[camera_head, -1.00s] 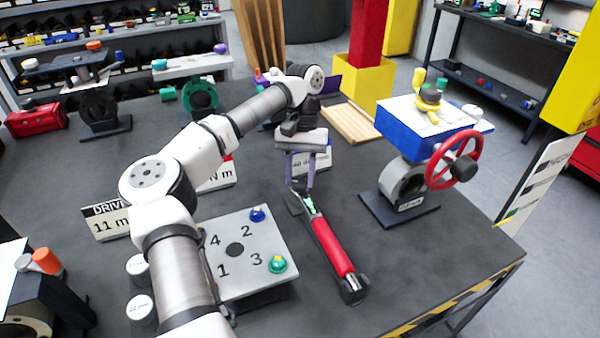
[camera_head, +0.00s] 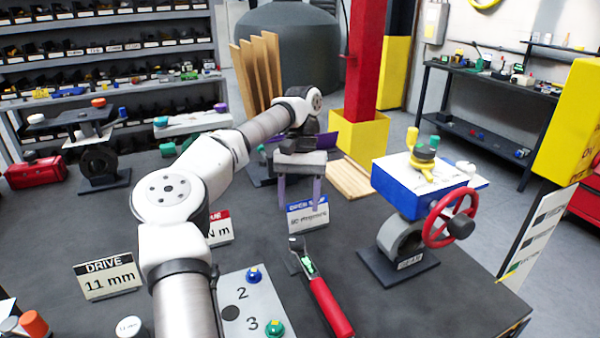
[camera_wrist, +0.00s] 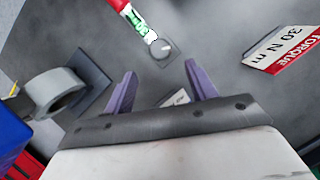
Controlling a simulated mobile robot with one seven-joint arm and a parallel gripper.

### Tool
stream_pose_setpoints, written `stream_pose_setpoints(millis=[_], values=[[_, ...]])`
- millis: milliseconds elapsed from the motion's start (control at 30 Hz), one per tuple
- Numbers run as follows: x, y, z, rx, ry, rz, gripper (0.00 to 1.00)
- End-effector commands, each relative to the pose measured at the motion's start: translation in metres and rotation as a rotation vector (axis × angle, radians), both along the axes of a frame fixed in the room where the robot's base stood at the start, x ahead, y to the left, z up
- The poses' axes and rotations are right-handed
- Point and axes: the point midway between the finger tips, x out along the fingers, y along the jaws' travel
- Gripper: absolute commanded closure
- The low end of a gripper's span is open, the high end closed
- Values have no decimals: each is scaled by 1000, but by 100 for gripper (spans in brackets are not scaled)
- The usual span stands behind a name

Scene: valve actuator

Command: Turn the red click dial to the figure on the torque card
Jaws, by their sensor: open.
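The torque wrench lies flat on the dark table, with a red handle (camera_head: 330,308), a green and white scale section (camera_head: 308,265) and a grey ratchet head (camera_head: 297,243). Its handle end is cut off in both current views. No separate red click dial can be made out. My gripper (camera_head: 299,205) is open and empty above the table, beyond the head. In the wrist view the ratchet head (camera_wrist: 161,49) shows just past the fingertips, apart from them. The torque card (camera_wrist: 285,48) reads 30 N m there; my arm partly hides it (camera_head: 220,229) in the head view.
A blue gearbox (camera_head: 400,190) with a red handwheel (camera_head: 450,217) stands right. A card reading 11 mm (camera_head: 108,276) stands left. A numbered plate (camera_head: 235,290) with coloured knobs lies in front. Another card (camera_head: 308,214) stands behind the wrench head.

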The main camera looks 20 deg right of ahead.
Motion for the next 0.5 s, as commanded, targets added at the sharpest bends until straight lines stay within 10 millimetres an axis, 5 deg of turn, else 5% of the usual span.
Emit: stream_pose_setpoints(millis=[200, 500], values=[[13, -8, 42, 1, -3, 0, 44], [20, -10, 56, -1, -2, 0, 44]])
